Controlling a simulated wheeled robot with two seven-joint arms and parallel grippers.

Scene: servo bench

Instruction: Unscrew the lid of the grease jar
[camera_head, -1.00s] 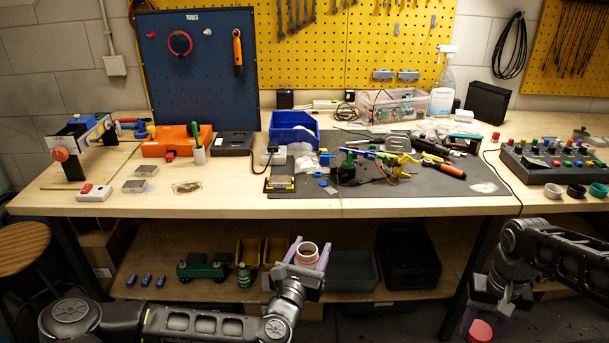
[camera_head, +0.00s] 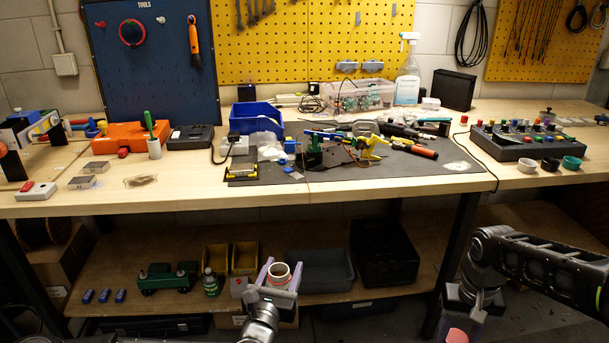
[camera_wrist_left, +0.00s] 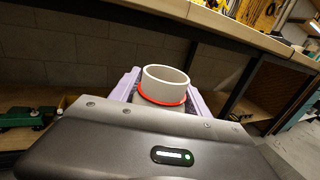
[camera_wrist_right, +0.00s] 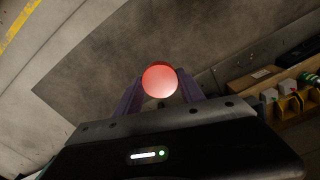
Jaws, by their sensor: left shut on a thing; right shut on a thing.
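The open grease jar (camera_head: 279,274), pale with a red ring below its rim, is upright in my left gripper (camera_head: 280,280), in front of the bench's lower shelf. In the left wrist view the jar (camera_wrist_left: 165,84) stands between the two purple fingers, its mouth open with no lid on it. The red round lid (camera_head: 457,336) is in my right gripper (camera_head: 470,318), low at the right of the head view and partly cut off by the frame's lower edge. In the right wrist view the lid (camera_wrist_right: 159,80) sits between the purple fingertips. Jar and lid are well apart.
The wooden bench top (camera_head: 400,192) holds a dark mat with tools, a blue bin (camera_head: 254,117) and a control box (camera_head: 525,141). The lower shelf (camera_head: 220,232) carries a green toy vehicle (camera_head: 168,277), yellow bins and dark bins. Open floor lies below my right gripper.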

